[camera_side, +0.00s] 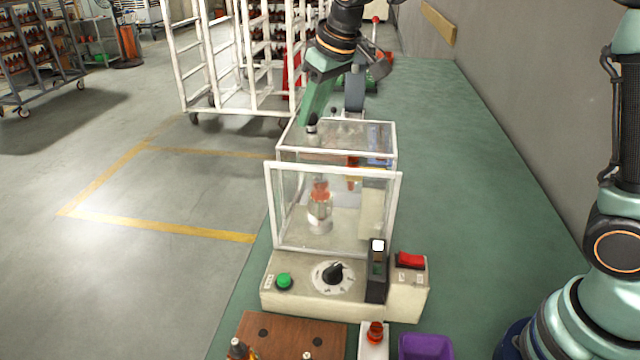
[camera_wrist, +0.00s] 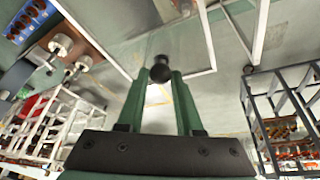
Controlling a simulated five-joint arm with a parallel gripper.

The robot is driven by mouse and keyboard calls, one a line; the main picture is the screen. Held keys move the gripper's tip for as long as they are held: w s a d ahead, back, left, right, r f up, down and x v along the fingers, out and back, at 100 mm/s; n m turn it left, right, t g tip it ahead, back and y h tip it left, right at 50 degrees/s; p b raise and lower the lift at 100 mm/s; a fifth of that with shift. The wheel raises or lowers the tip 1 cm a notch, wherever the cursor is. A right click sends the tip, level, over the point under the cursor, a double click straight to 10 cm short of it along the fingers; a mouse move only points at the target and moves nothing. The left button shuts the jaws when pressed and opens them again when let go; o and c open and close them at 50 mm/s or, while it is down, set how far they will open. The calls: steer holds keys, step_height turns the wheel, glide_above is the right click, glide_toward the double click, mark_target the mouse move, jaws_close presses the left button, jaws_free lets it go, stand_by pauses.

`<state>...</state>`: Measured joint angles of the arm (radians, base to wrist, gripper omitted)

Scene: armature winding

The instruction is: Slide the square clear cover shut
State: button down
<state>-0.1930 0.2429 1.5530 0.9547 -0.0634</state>
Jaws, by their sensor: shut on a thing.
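The square clear cover (camera_side: 338,145) is a see-through box with white edges, standing on the beige winding machine (camera_side: 308,300). A white-framed clear panel (camera_side: 335,168) forms its front. Inside, a silver part with an orange-red top (camera_side: 320,208) stands upright. The fingers partly hide the knob. I cannot tell from the side view how far the cover has slid.
The machine front has a green button (camera_side: 284,281), a black dial (camera_side: 333,272) and a red switch (camera_side: 410,260). A brown wooden block (camera_side: 290,335) and a purple bin (camera_side: 425,346) lie in front. A white rack (camera_side: 225,70) stands behind. Green floor is free at right.

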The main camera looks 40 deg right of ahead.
steer(key=shift+s+a, duration=1.5)
steer(key=shift+a, duration=0.05)
steer(key=c, duration=0.7)
jaws_free()
steer(key=shift+r, duration=0.1)
step_height(320, 180, up, 6)
steer(key=shift+f, duration=0.1)
steer(key=shift+s, duration=0.15)
